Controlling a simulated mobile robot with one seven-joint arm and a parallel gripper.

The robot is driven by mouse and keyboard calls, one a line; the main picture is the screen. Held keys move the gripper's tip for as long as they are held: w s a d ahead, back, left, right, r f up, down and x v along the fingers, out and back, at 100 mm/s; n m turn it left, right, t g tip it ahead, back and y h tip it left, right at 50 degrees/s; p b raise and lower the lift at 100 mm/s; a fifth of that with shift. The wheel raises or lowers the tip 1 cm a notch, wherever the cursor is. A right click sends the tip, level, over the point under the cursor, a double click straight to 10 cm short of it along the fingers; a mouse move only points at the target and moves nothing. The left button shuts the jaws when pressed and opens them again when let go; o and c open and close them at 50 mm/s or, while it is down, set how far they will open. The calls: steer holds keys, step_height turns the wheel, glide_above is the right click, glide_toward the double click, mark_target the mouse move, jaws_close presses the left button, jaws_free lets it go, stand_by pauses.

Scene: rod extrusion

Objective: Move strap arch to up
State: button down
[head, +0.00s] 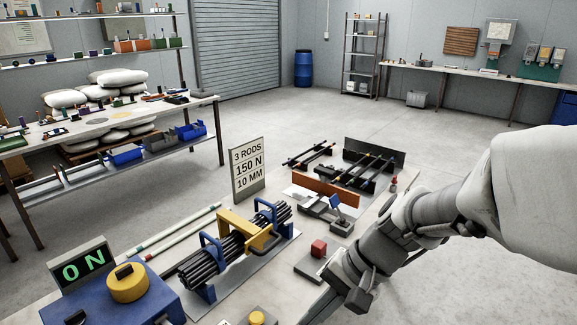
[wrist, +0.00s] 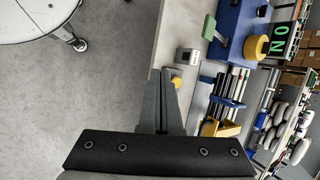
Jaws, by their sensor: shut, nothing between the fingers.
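The strap arch (head: 236,226) looks to be the yellow frame over a bundle of dark rods (head: 215,262), between blue cradle uprights. It seems to lie across the bundle; its exact tilt is hard to tell. Part of the yellow frame also shows in the wrist view (wrist: 222,129), at the right of the fingers. My gripper (head: 322,308) is at the bottom of the head view, right of and nearer than the cradle, apart from the arch. In the wrist view my gripper (wrist: 160,72) has its fingers together and holds nothing.
A blue box with a yellow knob (head: 127,284) and an "0 N" display (head: 80,268) stand at the left. A red block (head: 319,248) on a grey base stands close to my arm. A sign (head: 248,169) rises behind the rods. Open floor lies left in the wrist view.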

steer(key=w+a+f+m+t+y+b, duration=0.25)
steer(key=w+f+m+y+b, duration=0.45)
steer(key=w+f, duration=0.4)
steer(key=w+d+f+m+t+y+b, duration=0.2)
steer(key=w+d+f+m+t+b, duration=0.3)
steer(key=w+f+m+t, duration=0.6)
steer(key=w+a+r, duration=0.1)
steer(key=a, duration=0.1)
steer(key=w+a+r+m, duration=0.1)
steer(key=w+a, duration=0.1)
steer(key=w+a+r+m+b, duration=0.1)
steer(key=a+r, duration=0.1)
steer(key=shift+w+a+r+g, duration=0.1)
steer(key=shift+w+a+g, duration=0.05)
steer(key=shift+a+g, duration=0.2)
steer(key=shift+w+a+r, duration=0.25)
steer(key=shift+r, duration=0.3)
steer(key=shift+w+a+r, duration=0.25)
steer(key=shift+r, duration=0.3)
steer(key=shift+w+a+r, duration=0.3)
steer(key=shift+a+r, duration=0.05)
steer(key=shift+r, duration=0.3)
steer(key=shift+r, duration=0.1)
